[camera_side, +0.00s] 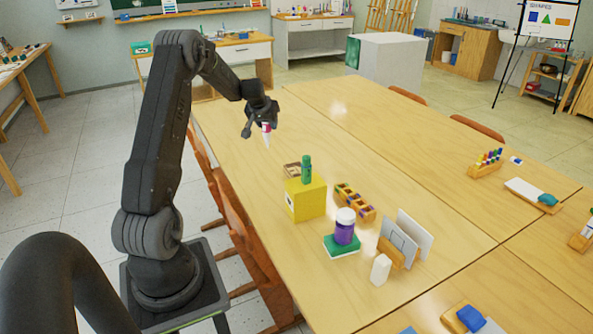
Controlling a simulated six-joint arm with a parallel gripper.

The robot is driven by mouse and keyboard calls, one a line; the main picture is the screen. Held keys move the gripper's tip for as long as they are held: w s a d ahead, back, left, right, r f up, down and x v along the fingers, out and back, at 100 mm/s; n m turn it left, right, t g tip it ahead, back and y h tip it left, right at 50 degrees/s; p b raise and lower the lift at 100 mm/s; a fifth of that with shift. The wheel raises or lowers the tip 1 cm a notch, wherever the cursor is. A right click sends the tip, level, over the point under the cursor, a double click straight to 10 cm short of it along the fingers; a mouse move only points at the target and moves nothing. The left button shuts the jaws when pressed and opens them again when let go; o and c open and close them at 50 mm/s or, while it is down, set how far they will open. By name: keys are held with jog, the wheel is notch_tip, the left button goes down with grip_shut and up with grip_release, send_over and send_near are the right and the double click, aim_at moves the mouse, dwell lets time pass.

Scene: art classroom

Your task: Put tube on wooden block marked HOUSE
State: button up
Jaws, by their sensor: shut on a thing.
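My gripper (260,124) is shut on a small white tube with a red-pink band (266,131). The tube hangs point down above the left part of the long table, clear of the top. A small wooden block (291,170) sits behind a yellow cube and is partly hidden by it. Any word on the block is too small to read, so I cannot tell whether it says HOUSE. The yellow cube (305,201) has a pale mark on its front, also unreadable, and a green bottle (306,170) stands on its top.
A wooden holder with several paint pots (354,202) lies right of the cube. A purple jar (345,227) stands on a green block (341,245). Upright white panels (403,238) and a white cylinder (380,270) are farther right. The table's far middle (350,120) is clear.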

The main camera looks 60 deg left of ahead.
jog(key=shift+s+a+r, duration=0.15)
jog(key=shift+s+a, duration=0.3)
jog(key=shift+s, duration=0.05)
jog(key=shift+w+d+f, duration=0.6)
jog(key=shift+w+f, duration=1.2)
jog(key=shift+w+d+f, duration=0.6)
jog(key=shift+w+f, duration=1.2)
jog(key=shift+f, duration=0.05)
jog(key=shift+w+d+f, duration=0.6)
jog(key=shift+w+f, duration=1.2)
jog(key=shift+f, duration=0.2)
jog(key=o, duration=1.1)
jog(key=shift+c, duration=0.2)
